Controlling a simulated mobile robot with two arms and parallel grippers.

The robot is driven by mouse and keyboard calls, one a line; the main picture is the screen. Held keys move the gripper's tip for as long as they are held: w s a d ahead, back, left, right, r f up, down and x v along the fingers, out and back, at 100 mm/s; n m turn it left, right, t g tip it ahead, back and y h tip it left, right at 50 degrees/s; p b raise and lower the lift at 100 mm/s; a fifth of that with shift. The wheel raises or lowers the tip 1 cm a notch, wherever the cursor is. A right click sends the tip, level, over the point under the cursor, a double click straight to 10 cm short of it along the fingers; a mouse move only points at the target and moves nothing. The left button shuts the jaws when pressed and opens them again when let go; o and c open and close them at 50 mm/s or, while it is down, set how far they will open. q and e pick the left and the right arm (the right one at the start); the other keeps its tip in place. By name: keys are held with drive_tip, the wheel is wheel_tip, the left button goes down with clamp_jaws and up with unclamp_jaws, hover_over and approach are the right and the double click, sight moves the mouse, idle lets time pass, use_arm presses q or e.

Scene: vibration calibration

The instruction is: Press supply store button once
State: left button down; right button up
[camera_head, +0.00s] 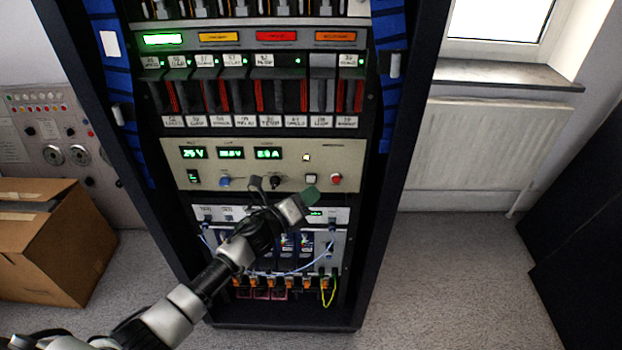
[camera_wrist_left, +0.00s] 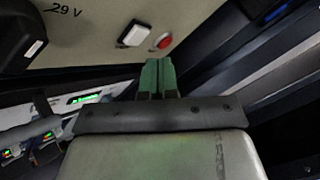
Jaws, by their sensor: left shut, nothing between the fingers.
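The cream supply panel (camera_head: 350,155) sits mid-height in the rack, with green displays on its left. A white square button (camera_head: 311,178) and a round red button (camera_head: 337,179) are at its lower right; I cannot read which is the store button. In the left wrist view the white button (camera_wrist_left: 132,33) and red button (camera_wrist_left: 163,41) are just beyond the fingertips. My left gripper (camera_head: 308,196) is shut and empty, its green tips just below the white button in the head view. The tips (camera_wrist_left: 157,72) point at the panel; I cannot tell the gap. My right gripper is not in view.
A black knob (camera_head: 275,182) and a blue knob (camera_head: 225,182) are left of the buttons. A dark knob (camera_wrist_left: 18,35) marked 29 V is close in the wrist view. Cables (camera_head: 295,268) hang below.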

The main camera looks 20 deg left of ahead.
use_arm(q)
drive_tip(key=s, duration=0.2)
drive_tip(key=s+d+p, duration=0.1)
drive_tip(key=s, duration=0.1)
drive_tip(key=shift+s+d, duration=0.1)
idle(0.8)
drive_tip(key=s+a+f+n+g+y+p, duration=0.1)
drive_tip(key=s+a+f+n+g+y, duration=0.15)
drive_tip(key=s+f+n, duration=0.55)
drive_tip(key=s+a+f+n+g+y+p, duration=0.1)
drive_tip(key=s+a+f+n+g+y, duration=0.2)
drive_tip(key=f, duration=0.8)
drive_tip(key=s+a+f+n+g+y+p, duration=0.1)
drive_tip(key=s+a+f+n+y, duration=0.15)
drive_tip(key=s+f+n, duration=0.55)
drive_tip(key=s+f+n+g, duration=0.3)
drive_tip(key=s+f, duration=0.2)
drive_tip(key=s, duration=0.5)
drive_tip(key=s+f+n+g+y, duration=0.1)
drive_tip(key=s+f+n, duration=0.3)
drive_tip(key=s, duration=0.6)
drive_tip(key=s+d+f+n+g+p, duration=0.1)
drive_tip(key=s+f+n+g, duration=0.2)
drive_tip(key=s+f, duration=0.3)
drive_tip(key=s+g, duration=0.1)
drive_tip(key=s, duration=0.3)
drive_tip(key=shift+s+f+n+g, duration=0.2)
drive_tip(key=shift+n+g, duration=0.15)
drive_tip(key=shift+n, duration=0.05)
